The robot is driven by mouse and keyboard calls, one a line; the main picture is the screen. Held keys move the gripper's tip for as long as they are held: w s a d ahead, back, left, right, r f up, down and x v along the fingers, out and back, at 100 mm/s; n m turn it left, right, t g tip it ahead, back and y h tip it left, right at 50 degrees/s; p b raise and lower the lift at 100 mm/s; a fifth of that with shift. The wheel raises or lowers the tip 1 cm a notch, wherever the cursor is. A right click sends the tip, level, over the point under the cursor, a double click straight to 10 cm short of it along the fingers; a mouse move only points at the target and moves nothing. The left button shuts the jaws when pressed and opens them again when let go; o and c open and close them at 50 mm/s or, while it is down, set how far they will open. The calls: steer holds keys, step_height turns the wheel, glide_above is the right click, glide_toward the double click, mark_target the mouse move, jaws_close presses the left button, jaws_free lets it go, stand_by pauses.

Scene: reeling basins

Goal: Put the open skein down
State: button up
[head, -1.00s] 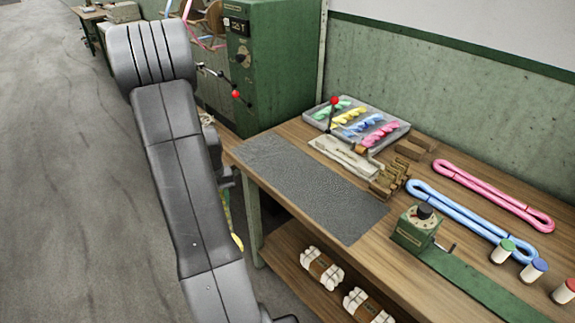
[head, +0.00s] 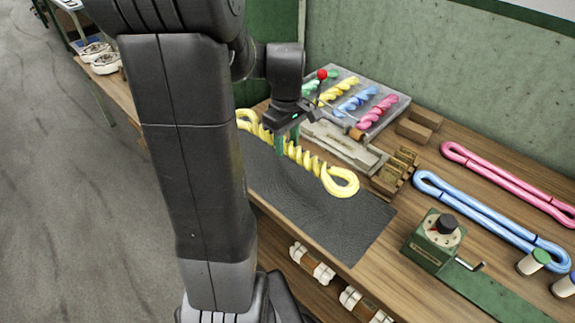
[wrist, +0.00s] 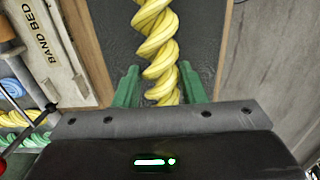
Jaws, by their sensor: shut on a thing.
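A yellow skein (head: 340,184) is twisted like a rope along its middle, with an open loop at the visible right end. My gripper (head: 288,142) is shut on its middle from above. The wrist view shows the skein (wrist: 155,35) between the green fingers (wrist: 159,85). The skein lies along the back part of the dark grey mat (head: 325,222) on the bench; I cannot tell whether it touches the mat. My arm and gripper hide part of the skein and of the mat's left side.
Behind the mat are a pale band bed (head: 340,148) with a red-knobbed lever and a grey tray (head: 388,118) of twisted skeins. To the right lie a blue skein (head: 475,212), a pink skein (head: 500,180) and a green device (head: 435,240). The mat's front is clear.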

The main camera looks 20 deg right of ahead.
mark_target(286, 140)
step_height(286, 140, down, 8)
steer(key=shift+r, duration=0.1)
stand_by(0.4)
steer(key=shift+f, duration=0.2)
steer(key=o, duration=1.1)
steer(key=shift+r, duration=0.1)
step_height(286, 140, up, 12)
steer(key=shift+r, duration=0.1)
